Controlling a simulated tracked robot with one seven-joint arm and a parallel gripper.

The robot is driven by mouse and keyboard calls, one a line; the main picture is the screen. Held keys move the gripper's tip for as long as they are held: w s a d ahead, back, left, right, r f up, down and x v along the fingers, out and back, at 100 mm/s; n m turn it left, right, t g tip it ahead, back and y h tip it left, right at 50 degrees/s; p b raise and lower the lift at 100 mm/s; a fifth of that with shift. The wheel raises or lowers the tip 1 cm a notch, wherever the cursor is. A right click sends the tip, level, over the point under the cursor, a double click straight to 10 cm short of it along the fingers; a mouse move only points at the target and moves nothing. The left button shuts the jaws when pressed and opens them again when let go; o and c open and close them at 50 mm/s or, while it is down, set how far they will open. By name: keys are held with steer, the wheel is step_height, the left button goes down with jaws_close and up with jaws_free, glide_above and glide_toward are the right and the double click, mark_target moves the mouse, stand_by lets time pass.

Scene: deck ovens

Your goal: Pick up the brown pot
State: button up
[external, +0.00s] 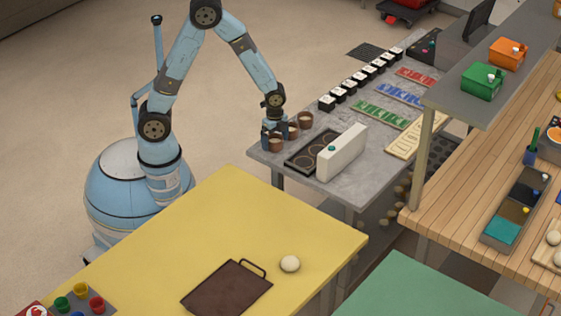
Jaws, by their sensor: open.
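Several small brown pots stand close together at the near left corner of the grey counter. One brown pot (305,120) stands clear at the right of the group. Another pot (292,132) is just right of my gripper, and a third pot (275,144) is at its lower edge. My gripper (275,134) points down, open, among these pots. Its fingers partly hide the pots behind them. I cannot tell whether a pot is between the fingers or whether they touch one.
Right of the pots, a black tray with round rings (308,152) lies beside an upright white box (342,152). A row of black-and-white blocks (352,88) lines the counter's far edge. The yellow table (250,215) in front holds a brown board (228,290) and a pale ball (290,263).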

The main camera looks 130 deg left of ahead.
mark_target(275, 138)
steer(key=shift+c, duration=0.3)
steer(key=c, duration=1.1)
steer(key=shift+r, duration=0.1)
steer(key=shift+r, duration=0.3)
step_height(275, 138, up, 2)
steer(key=shift+r, duration=0.15)
steer(key=s+d+r, duration=0.1)
steer(key=r, duration=0.1)
steer(key=s+d+r, duration=0.1)
steer(key=r, duration=0.1)
steer(key=s+r, duration=0.2)
steer(key=shift+d, duration=0.4)
steer(key=s+d+r, duration=0.1)
steer(key=s, duration=0.1)
steer(key=s+d+r, duration=0.1)
steer(key=s+d, duration=0.1)
steer(key=s, duration=0.1)
steer(key=s+d+r, duration=0.2)
steer(key=shift+s, duration=0.3)
